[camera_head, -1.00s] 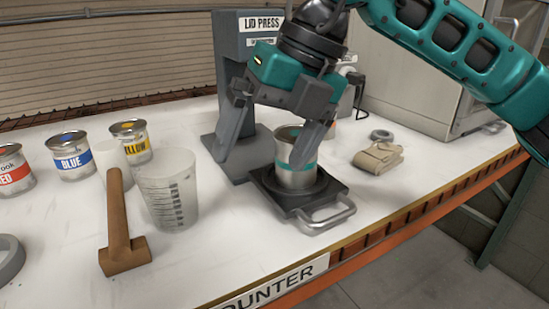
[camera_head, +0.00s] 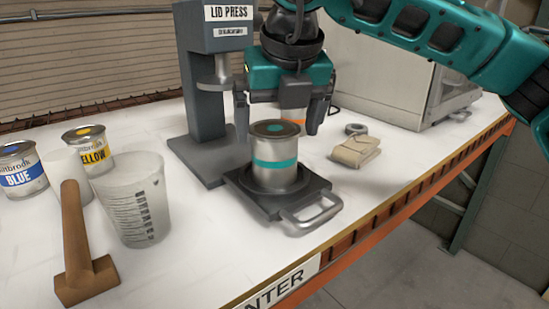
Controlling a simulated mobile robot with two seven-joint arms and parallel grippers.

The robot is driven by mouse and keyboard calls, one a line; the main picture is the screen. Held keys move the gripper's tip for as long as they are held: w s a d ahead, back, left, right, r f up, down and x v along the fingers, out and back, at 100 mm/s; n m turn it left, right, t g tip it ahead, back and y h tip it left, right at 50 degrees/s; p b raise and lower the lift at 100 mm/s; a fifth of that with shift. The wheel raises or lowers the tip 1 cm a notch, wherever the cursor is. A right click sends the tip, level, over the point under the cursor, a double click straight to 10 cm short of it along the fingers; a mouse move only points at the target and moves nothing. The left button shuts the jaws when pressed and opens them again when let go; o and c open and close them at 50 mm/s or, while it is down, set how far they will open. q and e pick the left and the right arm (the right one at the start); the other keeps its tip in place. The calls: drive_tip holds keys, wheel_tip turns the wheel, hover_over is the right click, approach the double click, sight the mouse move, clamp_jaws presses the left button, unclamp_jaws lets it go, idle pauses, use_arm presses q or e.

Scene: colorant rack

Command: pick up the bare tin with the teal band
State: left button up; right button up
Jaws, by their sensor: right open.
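The bare metal tin with the teal band (camera_head: 276,176) stands upright on the black tray (camera_head: 250,200) in front of the lid press. My right gripper (camera_head: 278,132) is open and empty, pointing down. Its two fingers show to the left and right of the tin's top, with a gap on each side, and their tips are about level with the lid in the picture. Whether they are above or behind the tin is hard to tell. My left gripper is not in view.
The grey lid press (camera_head: 207,100) stands close behind and left. A clear measuring cup (camera_head: 135,205), a brown mallet (camera_head: 78,240), a yellow-labelled tin (camera_head: 93,152) and a blue-labelled tin (camera_head: 22,172) stand left. A folded beige cloth (camera_head: 356,151) and grey ring (camera_head: 356,129) lie right.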

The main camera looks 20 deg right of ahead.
drive_tip(key=x, duration=0.5)
drive_tip(key=shift+a+b, duration=0.15)
drive_tip(key=shift+b, duration=0.15)
drive_tip(key=shift+r, duration=0.1)
drive_tip(key=c, duration=1.5)
drive_tip(key=shift+c, duration=0.6)
drive_tip(key=shift+r, duration=0.2)
